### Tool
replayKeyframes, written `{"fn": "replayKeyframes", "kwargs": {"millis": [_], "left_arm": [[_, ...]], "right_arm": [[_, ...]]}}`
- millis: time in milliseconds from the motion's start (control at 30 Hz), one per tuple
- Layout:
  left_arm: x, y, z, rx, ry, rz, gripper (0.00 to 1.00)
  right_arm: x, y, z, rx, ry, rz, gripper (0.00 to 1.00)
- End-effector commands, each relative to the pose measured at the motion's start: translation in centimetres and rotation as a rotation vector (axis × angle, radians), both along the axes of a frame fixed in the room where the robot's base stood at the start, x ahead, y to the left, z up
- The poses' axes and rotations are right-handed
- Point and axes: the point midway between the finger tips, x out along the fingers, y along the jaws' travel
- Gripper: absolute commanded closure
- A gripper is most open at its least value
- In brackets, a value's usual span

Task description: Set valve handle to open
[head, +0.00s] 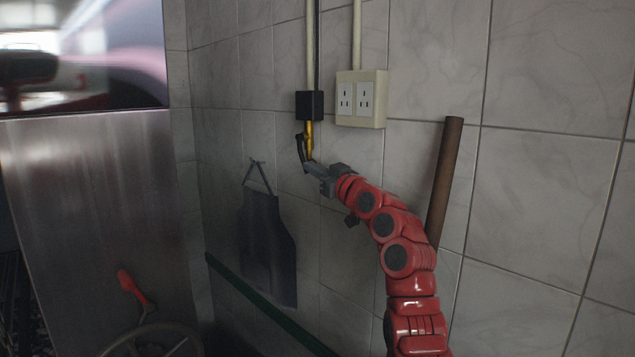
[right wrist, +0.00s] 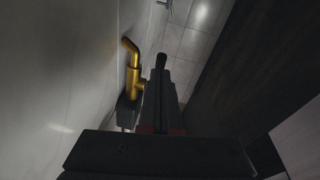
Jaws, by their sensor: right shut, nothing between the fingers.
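The valve is a yellow brass pipe (head: 309,136) under a black box on the tiled wall; the brass pipe also shows in the right wrist view (right wrist: 132,82). A thin dark handle (head: 299,148) hangs beside the pipe on its left, slanting down to its lower end. My right gripper (head: 308,167) is shut and empty, its tips close to the handle's lower end; I cannot tell whether they touch. In the right wrist view my dark fingers (right wrist: 160,95) lie just right of the brass pipe and hide part of the area. My left gripper is not in view.
A double wall socket (head: 361,98) sits right of the valve. A dark apron (head: 267,245) hangs below it. A brown bar (head: 444,180) stands behind my right arm. A metal cabinet (head: 90,200) is at the left, with a green rail (head: 262,303) low on the wall.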

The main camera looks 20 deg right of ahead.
Motion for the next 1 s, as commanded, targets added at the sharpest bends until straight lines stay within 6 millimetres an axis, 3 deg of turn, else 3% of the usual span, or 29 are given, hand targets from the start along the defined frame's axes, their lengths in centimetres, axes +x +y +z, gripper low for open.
{"fn": "replayKeyframes", "kwargs": {"millis": [33, 300, 1000], "left_arm": [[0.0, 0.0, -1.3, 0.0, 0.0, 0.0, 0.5], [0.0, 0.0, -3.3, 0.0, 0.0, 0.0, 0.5], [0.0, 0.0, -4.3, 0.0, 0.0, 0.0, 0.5]], "right_arm": [[0.3, 0.1, -0.9, -0.001, 0.001, 0.0, 1.0], [1.9, 0.7, -2.2, 0.0, 0.004, 0.0, 1.0], [3.5, 1.2, -3.0, -0.001, 0.003, 0.0, 1.0]]}}
